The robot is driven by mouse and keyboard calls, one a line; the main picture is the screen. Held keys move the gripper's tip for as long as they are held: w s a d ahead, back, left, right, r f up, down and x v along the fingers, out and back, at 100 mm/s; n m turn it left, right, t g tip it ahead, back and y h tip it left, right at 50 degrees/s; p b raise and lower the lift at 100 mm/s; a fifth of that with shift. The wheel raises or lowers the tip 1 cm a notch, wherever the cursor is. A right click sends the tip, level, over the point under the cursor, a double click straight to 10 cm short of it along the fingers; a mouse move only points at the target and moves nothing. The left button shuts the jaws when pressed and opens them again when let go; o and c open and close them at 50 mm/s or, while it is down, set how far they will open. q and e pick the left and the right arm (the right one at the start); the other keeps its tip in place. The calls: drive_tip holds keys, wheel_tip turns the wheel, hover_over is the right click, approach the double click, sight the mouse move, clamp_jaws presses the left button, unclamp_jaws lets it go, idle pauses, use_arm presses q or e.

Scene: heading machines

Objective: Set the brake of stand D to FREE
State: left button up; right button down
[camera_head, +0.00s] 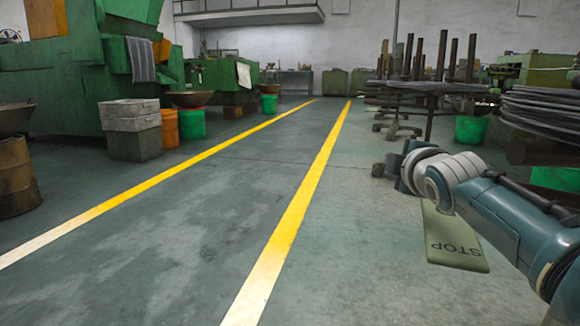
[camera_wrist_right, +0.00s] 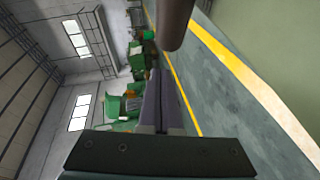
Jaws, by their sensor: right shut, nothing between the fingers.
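A flat olive-green plate (camera_head: 455,245) marked STOP shows at the lower right of the head view, partly hidden behind my right arm. The word reads upside down. No FREE marking and no letter D show. In the right wrist view my right gripper (camera_wrist_right: 158,75) is shut and empty. A dark round bar (camera_wrist_right: 173,22) shows just beyond and above the fingers. A plain green surface (camera_wrist_right: 275,45) fills the upper right corner there; I cannot tell if it is the same plate. In the head view the fingers are hidden behind my wrist. My left gripper is out of view.
A stand with a dark wire coil (camera_head: 550,108) is at the right edge. A rack with upright posts (camera_head: 425,88) stands behind my wrist. Green machines (camera_head: 75,85), grey crates (camera_head: 132,125) and a rusty drum (camera_head: 17,178) line the left. The floor between the yellow lines (camera_head: 290,215) is clear.

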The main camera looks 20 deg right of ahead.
use_arm(q)
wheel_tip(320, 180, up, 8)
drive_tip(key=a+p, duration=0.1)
drive_tip(key=p, duration=0.5)
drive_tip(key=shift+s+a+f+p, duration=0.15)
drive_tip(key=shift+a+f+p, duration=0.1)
drive_tip(key=shift+p, duration=0.15)
use_arm(e)
drive_tip(key=w+a+v, duration=0.1)
drive_tip(key=a+v, duration=0.1)
drive_tip(key=v, duration=0.8)
drive_tip(key=shift+s+a, duration=0.3)
drive_tip(key=shift+a, duration=0.05)
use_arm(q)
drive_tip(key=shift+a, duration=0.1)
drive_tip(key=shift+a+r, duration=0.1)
use_arm(e)
drive_tip(key=shift+a, duration=0.1)
